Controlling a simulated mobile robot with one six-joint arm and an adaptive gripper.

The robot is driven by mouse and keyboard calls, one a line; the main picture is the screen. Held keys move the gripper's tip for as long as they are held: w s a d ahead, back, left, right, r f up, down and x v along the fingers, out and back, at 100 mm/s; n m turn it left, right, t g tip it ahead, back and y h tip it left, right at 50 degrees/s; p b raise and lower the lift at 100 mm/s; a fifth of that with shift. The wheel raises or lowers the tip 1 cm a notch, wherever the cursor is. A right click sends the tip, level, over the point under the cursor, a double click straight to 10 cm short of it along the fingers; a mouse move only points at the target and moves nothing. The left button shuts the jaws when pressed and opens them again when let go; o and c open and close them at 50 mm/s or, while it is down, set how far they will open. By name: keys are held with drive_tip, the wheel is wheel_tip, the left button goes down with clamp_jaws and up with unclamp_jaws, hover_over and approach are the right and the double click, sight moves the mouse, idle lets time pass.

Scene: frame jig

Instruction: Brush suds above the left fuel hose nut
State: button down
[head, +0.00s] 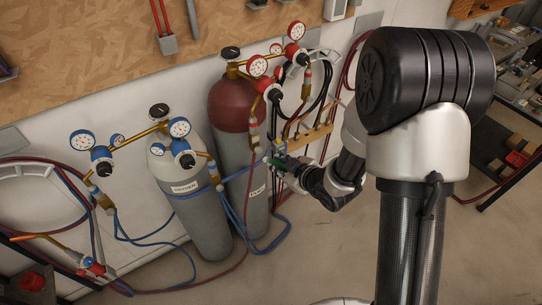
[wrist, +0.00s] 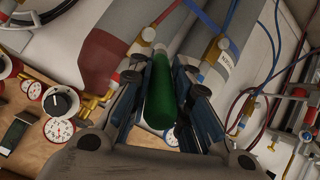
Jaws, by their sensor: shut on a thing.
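My gripper (head: 274,160) is beside the fuel cylinder (head: 233,106), which has a maroon top. In the wrist view my gripper (wrist: 162,100) is shut on a green handle (wrist: 160,92), taken to be the suds brush. The handle's far end points toward the cylinders; I cannot make out bristles or suds. The left fuel hose nut (head: 255,144) is brass, below a red fitting on the left fuel outlet. My gripper is just below and right of it in the head view. Whether the brush touches the nut cannot be told.
The oxygen cylinder (head: 193,205) stands to the left with blue gauges (head: 83,140). Red fuel gauges (head: 257,66) and a second fuel outlet (head: 307,88) are close above my gripper. Blue hoses (head: 235,215) loop below. The floor (head: 320,240) in front is clear.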

drive_tip(key=shift+w+a, duration=0.7)
drive_tip(key=shift+w, duration=0.3)
drive_tip(key=shift+w+a, duration=0.7)
drive_tip(key=shift+w, duration=0.35)
drive_tip(key=shift+w+a, duration=0.7)
drive_tip(key=shift+w, duration=0.3)
drive_tip(key=shift+w+a+b, duration=0.3)
drive_tip(key=shift+w+a, duration=0.15)
drive_tip(key=shift+w, duration=0.2)
drive_tip(key=w+d, duration=0.2)
drive_tip(key=d, duration=0.1)
drive_tip(key=shift+w+d+p, duration=0.1)
drive_tip(key=shift+d+p, duration=0.05)
drive_tip(key=shift+p, duration=0.25)
drive_tip(key=shift+s+a+r+b, duration=0.1)
drive_tip(key=shift+s+a+b, duration=0.45)
drive_tip(key=shift+a, duration=0.3)
drive_tip(key=shift+s+a+b, duration=0.5)
drive_tip(key=shift+s+a, duration=0.05)
drive_tip(key=shift+a, duration=0.25)
drive_tip(key=shift+s+d+b, duration=0.25)
drive_tip(key=shift+s+d, duration=0.3)
drive_tip(key=shift+s, duration=0.25)
drive_tip(key=shift+s+d+b, duration=0.2)
drive_tip(key=shift+s+d, duration=0.4)
drive_tip(key=shift+s, duration=0.25)
drive_tip(key=shift+s+d+b, duration=0.25)
drive_tip(key=shift+s+d, duration=0.3)
drive_tip(key=shift+s, duration=0.25)
